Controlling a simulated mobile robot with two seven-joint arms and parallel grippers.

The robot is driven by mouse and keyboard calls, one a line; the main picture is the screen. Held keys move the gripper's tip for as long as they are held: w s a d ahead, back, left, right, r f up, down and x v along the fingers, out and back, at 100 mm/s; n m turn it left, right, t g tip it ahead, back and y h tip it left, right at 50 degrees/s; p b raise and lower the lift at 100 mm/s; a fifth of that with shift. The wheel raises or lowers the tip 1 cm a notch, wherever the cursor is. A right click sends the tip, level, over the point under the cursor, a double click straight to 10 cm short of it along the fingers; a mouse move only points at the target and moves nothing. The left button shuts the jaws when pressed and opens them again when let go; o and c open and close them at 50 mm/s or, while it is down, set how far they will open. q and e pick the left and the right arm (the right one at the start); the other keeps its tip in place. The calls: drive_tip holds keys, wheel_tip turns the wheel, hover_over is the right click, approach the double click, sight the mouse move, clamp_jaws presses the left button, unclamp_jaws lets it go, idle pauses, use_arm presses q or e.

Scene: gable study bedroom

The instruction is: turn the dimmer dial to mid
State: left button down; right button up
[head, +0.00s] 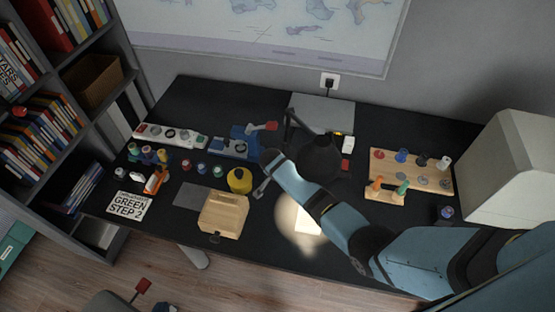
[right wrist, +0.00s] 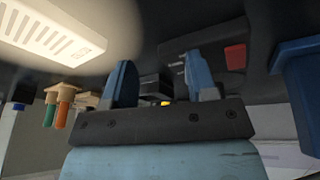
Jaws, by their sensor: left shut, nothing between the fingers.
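The dimmer dial is too small to make out surely. A blue panel (head: 231,150) with small round parts lies at the back middle of the desk, and no dial setting can be read. Contact with the panel cannot be told. In the right wrist view my right gripper (right wrist: 158,80) is open, with nothing between its two blue fingers.
A blue block with a red-tipped lever (head: 266,126) stands behind the panel. A yellow container (head: 239,180), a wooden box (head: 223,214) and a white power strip (head: 170,134) are near. A peg board (head: 430,163) stands right. Lamp light falls on the desk's front middle.

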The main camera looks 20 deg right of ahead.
use_arm(q)
drive_tip(key=shift+s+a+r+p, duration=0.2)
drive_tip(key=shift+s+r, duration=0.1)
drive_tip(key=shift+r, duration=0.45)
drive_tip(key=shift+s+a+r+p, duration=0.15)
drive_tip(key=shift+s+r, duration=0.1)
drive_tip(key=shift+r, duration=0.5)
use_arm(e)
drive_tip(key=s+d+v, duration=0.1)
drive_tip(key=v, duration=1.7)
drive_tip(key=shift+r+t, duration=0.4)
drive_tip(key=shift+r, duration=0.1)
